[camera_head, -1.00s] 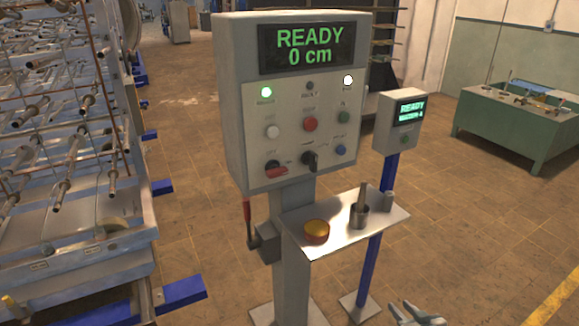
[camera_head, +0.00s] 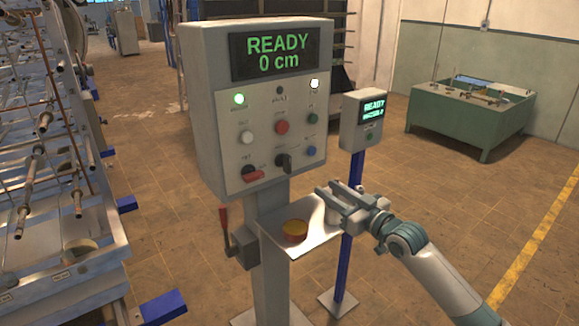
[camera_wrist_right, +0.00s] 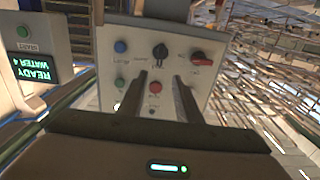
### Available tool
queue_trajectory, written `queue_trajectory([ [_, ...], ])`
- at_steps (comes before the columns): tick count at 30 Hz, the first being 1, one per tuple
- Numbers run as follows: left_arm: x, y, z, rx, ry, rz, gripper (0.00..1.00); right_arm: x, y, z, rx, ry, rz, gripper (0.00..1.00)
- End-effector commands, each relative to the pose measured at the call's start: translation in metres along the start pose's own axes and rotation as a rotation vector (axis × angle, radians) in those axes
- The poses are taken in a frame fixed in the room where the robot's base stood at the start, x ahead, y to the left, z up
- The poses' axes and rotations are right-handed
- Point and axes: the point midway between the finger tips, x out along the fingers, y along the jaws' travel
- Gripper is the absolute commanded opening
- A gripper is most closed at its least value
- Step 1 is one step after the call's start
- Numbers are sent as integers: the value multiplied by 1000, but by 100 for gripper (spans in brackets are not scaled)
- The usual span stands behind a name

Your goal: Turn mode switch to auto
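The grey control panel (camera_head: 258,122) carries a black rotary knob (camera_head: 284,160) and a red-handled switch (camera_head: 254,175) in its bottom row. Their labels are too small to read, so I cannot tell for sure which is the mode switch. In the right wrist view, upside down, the black knob (camera_wrist_right: 159,51) and red switch (camera_wrist_right: 201,57) sit at the panel's upper part. My right gripper (camera_head: 326,192) is in front of and below the panel's right side, apart from the knobs. In the right wrist view its fingers (camera_wrist_right: 160,88) are spread and empty. My left gripper is not in view.
A shelf (camera_head: 282,243) with a yellow-red button (camera_head: 295,230) juts out under the panel, below my right gripper. A smaller display box (camera_head: 363,122) on a blue post stands to the right. A red lever (camera_head: 223,216) is at the post's left. Metal racks (camera_head: 60,170) fill the left.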

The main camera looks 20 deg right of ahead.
Motion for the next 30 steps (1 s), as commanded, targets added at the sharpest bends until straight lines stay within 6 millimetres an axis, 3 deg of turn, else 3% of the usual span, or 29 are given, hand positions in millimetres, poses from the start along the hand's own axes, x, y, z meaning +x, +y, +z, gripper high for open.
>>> queue_trajectory([
  [11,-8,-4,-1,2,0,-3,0,24,0,-2,2,0,1,31],
  [30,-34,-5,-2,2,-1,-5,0,130,0,-2,2,-1,0,31],
])
